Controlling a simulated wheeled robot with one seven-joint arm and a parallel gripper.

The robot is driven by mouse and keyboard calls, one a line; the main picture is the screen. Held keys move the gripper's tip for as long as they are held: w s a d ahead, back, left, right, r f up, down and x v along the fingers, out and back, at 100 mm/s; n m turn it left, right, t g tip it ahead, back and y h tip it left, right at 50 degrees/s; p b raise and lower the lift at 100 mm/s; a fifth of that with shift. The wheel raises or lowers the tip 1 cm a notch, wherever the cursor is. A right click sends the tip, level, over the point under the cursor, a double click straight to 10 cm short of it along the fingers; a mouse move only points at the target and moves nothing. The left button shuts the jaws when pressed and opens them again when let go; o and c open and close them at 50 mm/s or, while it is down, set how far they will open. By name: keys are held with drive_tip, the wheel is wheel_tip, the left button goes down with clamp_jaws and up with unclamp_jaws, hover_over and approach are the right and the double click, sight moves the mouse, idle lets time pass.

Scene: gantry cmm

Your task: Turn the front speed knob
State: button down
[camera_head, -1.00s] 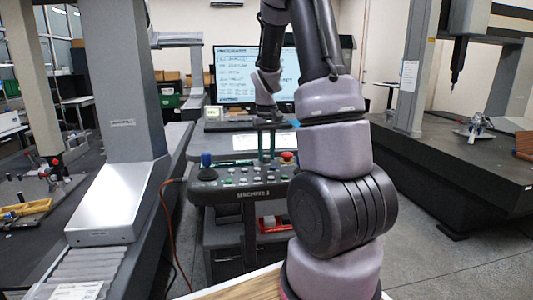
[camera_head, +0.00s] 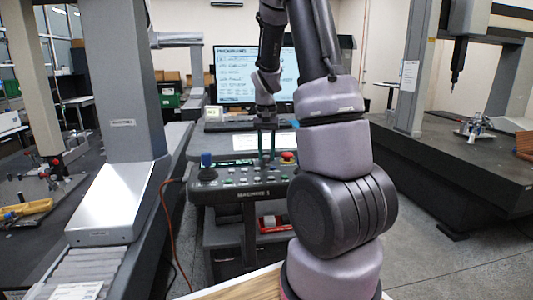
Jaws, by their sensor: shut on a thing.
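The control panel (camera_head: 240,193) marked "MACHINE 1" stands ahead of me with rows of small buttons. A blue knob (camera_head: 206,158) stands at its left end and a red button (camera_head: 288,156) at its right. My gripper (camera_head: 266,162) points down over the panel's right half, its thin green-edged fingers reaching the panel. It is shut on a small knob there, taken as the front speed knob, which is too small and covered by the fingers to make out.
A grey gantry column (camera_head: 119,80) rises at the left, and an orange cable (camera_head: 168,225) hangs beside the panel. A dark granite table (camera_head: 455,165) is at the right. Open floor lies at the lower right.

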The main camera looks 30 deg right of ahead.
sight(267, 156)
drive_tip(key=c, duration=0.6)
unclamp_jaws()
drive_tip(key=shift+r, duration=0.15)
wheel_tip(267, 156, up, 10)
drive_tip(key=shift+r, duration=0.25)
drive_tip(key=s+a+r+t, duration=0.2)
drive_tip(key=s+a+r, duration=0.1)
drive_tip(key=s, duration=0.3)
drive_tip(key=s+a+r+n+t+y, duration=0.1)
drive_tip(key=s+a+r+t, duration=0.1)
drive_tip(key=s+a, duration=0.4)
drive_tip(key=s+a+r+n+t+y, duration=0.1)
drive_tip(key=s+a+r+t, duration=0.2)
drive_tip(key=s, duration=0.4)
drive_tip(key=shift+s+a+r, duration=0.2)
drive_tip(key=shift+a+r, duration=0.15)
drive_tip(key=shift+r, duration=0.2)
drive_tip(key=shift+s+a+r, duration=0.15)
drive_tip(key=shift+a+r, duration=0.15)
drive_tip(key=shift+r, duration=0.25)
